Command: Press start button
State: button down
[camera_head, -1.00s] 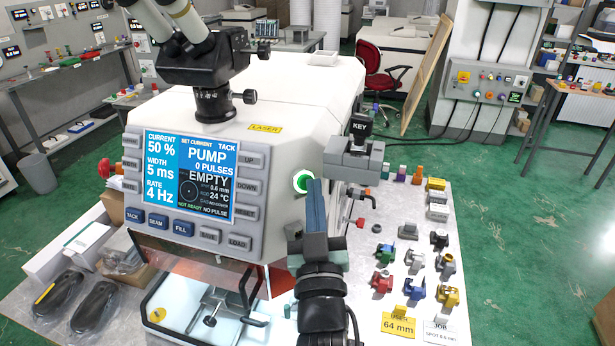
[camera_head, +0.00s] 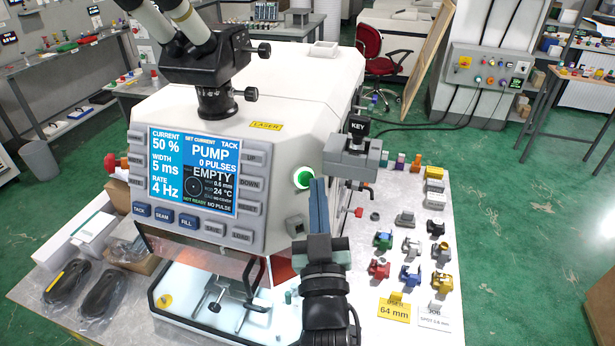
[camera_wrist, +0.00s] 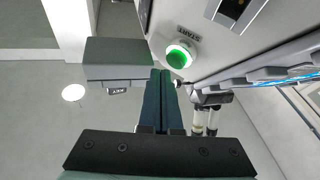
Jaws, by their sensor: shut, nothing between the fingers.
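The start button (camera_head: 302,177) is a round, lit green button with a white ring on the right end of the white laser machine's front (camera_head: 283,200). It also shows in the wrist view (camera_wrist: 178,58), beside a label reading START. My gripper (camera_head: 319,182) is shut and empty, its blue fingers together. In the head view the fingertips are just right of the button. In the wrist view the fingertips (camera_wrist: 159,72) are a little below and left of the button. The gap in depth is hard to judge, but I see no contact.
A grey key block (camera_head: 354,160) labelled KEY stands close to the right of my fingers. The screen panel (camera_head: 193,172) is to the left. Several small coloured fixtures cover the white table (camera_head: 350,280) on the right. A microscope head (camera_head: 205,60) sits on top of the machine.

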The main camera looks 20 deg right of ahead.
jog(key=s+p, duration=0.1)
jog(key=p, duration=0.2)
jog(key=s+r+p, duration=0.1)
jog(key=s+p, duration=0.1)
jog(key=p, duration=0.1)
jog(key=s+p, duration=0.1)
jog(key=p, duration=0.3)
jog(key=shift+s+d+r, duration=0.35)
jog(key=shift+d, duration=0.05)
dwell(0.5)
